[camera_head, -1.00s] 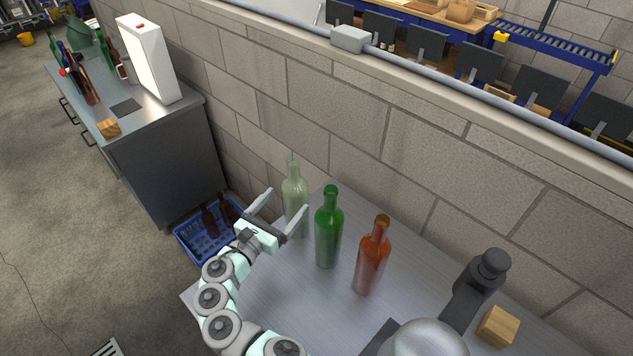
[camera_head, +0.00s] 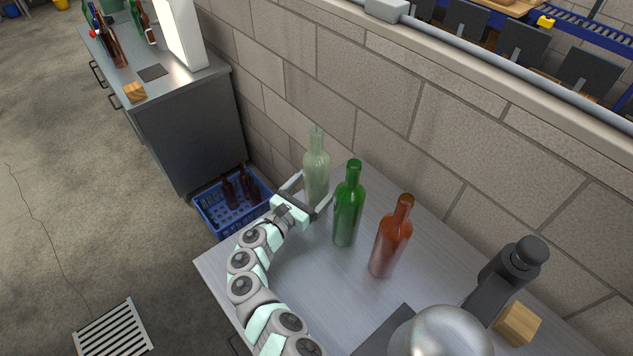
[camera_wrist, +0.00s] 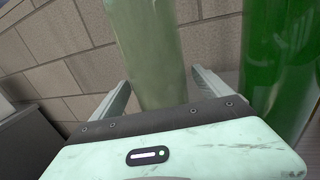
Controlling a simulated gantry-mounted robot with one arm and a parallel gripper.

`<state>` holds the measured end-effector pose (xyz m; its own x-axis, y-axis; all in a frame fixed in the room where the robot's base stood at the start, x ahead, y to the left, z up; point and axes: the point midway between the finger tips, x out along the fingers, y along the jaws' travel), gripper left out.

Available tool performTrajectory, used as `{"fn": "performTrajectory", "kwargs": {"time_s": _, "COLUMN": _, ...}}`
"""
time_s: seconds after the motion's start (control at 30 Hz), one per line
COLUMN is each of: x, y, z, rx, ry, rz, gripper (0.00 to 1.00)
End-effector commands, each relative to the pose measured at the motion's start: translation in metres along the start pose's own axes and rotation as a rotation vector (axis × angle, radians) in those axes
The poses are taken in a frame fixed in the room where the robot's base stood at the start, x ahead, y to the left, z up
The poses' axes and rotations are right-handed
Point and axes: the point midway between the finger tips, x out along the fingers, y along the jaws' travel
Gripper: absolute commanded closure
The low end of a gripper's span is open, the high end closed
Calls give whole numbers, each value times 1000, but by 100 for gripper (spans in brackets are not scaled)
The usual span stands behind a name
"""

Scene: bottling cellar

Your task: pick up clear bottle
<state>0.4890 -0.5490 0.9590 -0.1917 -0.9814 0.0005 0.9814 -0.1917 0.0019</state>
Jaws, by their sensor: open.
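The clear bottle (camera_head: 316,168), pale and greenish, stands upright at the far left end of the metal table. My gripper (camera_head: 308,194) is open, with one finger on each side of the bottle's lower body. In the wrist view the clear bottle (camera_wrist: 148,50) rises between the two fingers (camera_wrist: 160,90). Whether either finger touches the glass I cannot tell. The bottle's base is hidden by my gripper. A green bottle (camera_head: 348,208) stands close to the right finger, and it fills the right side of the wrist view (camera_wrist: 285,65).
A brown-orange bottle (camera_head: 391,240) stands right of the green one. A dark stand (camera_head: 505,275), a shiny dome (camera_head: 440,335) and a wooden block (camera_head: 517,323) are at the table's right. A block wall (camera_head: 440,130) runs behind. A blue crate (camera_head: 215,212) holding brown bottles is on the floor.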

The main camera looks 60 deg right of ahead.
Motion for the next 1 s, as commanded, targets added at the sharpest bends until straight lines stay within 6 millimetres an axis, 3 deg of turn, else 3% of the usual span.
{"fn": "performTrajectory", "kwargs": {"time_s": 0.2, "x": 29, "y": -1, "z": -3, "rx": 1, "ry": 2, "rz": -3, "gripper": 11}}
{"fn": "performTrajectory", "kwargs": {"time_s": 0.53, "x": 36, "y": 0, "z": -1, "rx": -1, "ry": 2, "rz": 1, "gripper": 11}}
{"fn": "performTrajectory", "kwargs": {"time_s": 1.0, "x": 35, "y": -1, "z": -1, "rx": -1, "ry": 2, "rz": 0, "gripper": 49}}
